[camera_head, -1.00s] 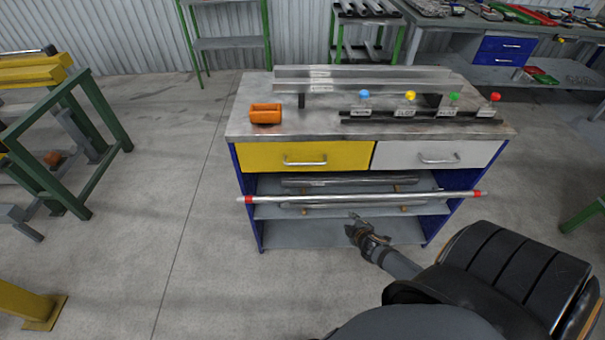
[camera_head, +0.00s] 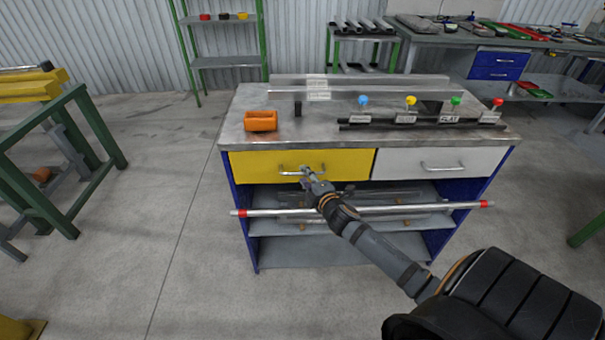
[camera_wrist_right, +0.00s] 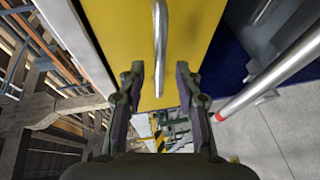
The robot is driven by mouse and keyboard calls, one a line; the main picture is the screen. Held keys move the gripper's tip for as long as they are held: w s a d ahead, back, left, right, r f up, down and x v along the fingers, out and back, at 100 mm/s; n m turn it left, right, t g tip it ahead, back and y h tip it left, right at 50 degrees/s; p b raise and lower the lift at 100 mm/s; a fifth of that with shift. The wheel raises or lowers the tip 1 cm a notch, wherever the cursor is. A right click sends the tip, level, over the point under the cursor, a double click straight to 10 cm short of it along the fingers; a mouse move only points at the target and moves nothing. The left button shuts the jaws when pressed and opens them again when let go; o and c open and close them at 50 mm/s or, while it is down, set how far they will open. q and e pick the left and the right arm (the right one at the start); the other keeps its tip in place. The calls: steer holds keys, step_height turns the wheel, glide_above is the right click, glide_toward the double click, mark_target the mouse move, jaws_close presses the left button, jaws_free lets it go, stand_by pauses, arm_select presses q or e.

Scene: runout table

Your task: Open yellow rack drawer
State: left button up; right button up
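The yellow drawer (camera_head: 345,164) is in the upper left of the rack, under its top, and looks closed. Its silver bar handle (camera_head: 290,172) is on the drawer front. My right gripper (camera_head: 306,172) is at the right part of that handle. In the right wrist view, my right gripper (camera_wrist_right: 159,88) is open, with its fingers apart on either side of the handle (camera_wrist_right: 160,45) and its lower end between them. I cannot tell that either finger touches the handle. My left gripper is not in view.
A white drawer (camera_head: 415,162) sits right of the yellow one. A silver bar with red ends (camera_head: 270,212) runs across the rack front below the drawers. An orange block (camera_head: 261,121) stands on the rack top (camera_head: 240,102).

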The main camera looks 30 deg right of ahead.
steer(key=shift+x, duration=1.35)
steer(key=shift+c, duration=0.2)
jaws_close()
